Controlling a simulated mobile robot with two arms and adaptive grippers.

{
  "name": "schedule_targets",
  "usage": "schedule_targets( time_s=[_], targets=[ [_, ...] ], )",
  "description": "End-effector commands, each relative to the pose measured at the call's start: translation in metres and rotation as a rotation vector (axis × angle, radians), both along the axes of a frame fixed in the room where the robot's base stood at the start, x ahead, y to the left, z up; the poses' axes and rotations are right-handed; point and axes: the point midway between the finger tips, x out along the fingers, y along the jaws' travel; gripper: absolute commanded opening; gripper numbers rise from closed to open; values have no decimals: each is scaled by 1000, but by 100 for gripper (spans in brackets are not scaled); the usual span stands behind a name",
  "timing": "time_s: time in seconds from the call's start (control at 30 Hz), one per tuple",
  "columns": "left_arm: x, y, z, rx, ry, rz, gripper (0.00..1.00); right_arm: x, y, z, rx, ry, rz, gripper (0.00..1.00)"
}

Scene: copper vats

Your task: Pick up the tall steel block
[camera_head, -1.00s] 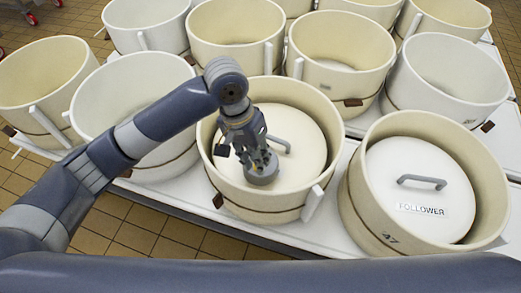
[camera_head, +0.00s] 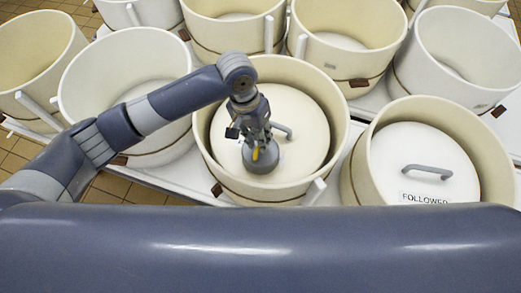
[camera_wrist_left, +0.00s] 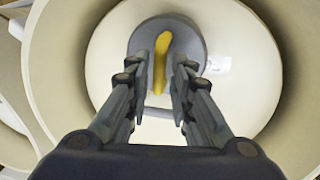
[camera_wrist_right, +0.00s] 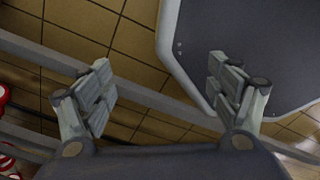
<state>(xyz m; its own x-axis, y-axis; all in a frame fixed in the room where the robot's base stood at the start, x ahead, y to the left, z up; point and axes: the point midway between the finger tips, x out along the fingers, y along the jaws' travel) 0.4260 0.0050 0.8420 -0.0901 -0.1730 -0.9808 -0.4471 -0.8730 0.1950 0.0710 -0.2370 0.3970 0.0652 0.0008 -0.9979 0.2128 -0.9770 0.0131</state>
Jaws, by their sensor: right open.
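I cannot make out a clearly tall steel block in any view. A grey round piece (camera_wrist_left: 200,48) lies on the white disc in the front middle vat, with a yellow elongated object (camera_wrist_left: 158,65) on top; its height is hard to tell from above. In the head view the grey piece (camera_head: 265,164) shows below my left gripper (camera_head: 256,150). In the left wrist view my left gripper (camera_wrist_left: 160,108) is open, its fingers apart either side of the yellow object's lower end. My right gripper (camera_wrist_right: 158,78) is open and empty in its wrist view.
The front middle vat's wall (camera_head: 336,130) surrounds my left gripper. A vat with a white lid marked FOLLOWER (camera_head: 424,160) stands to the right. Several other vats stand close behind. A dark grey panel (camera_wrist_right: 255,45) and tiled floor (camera_wrist_right: 130,50) lie beyond my right gripper.

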Motion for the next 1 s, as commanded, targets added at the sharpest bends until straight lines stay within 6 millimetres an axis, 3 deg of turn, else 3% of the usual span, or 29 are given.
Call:
schedule_targets(
  time_s=[0.13,0.27,0.47,0.57,1.0],
  targets=[
    [-3,-4,-21,1,2,0,21,22,3,5,5,-34,0,82],
    [-3,-5,-28,0,0,0,21,30,5,6,8,-47,1,82],
    [-3,-5,-29,-1,-1,-1,21,24,4,5,7,-36,0,82],
    [-3,-5,-29,-1,-1,-1,0,18,4,5,6,-27,0,82],
    [-2,-7,-26,-7,-5,-2,0,12,3,5,4,-19,0,82]
  ],
)
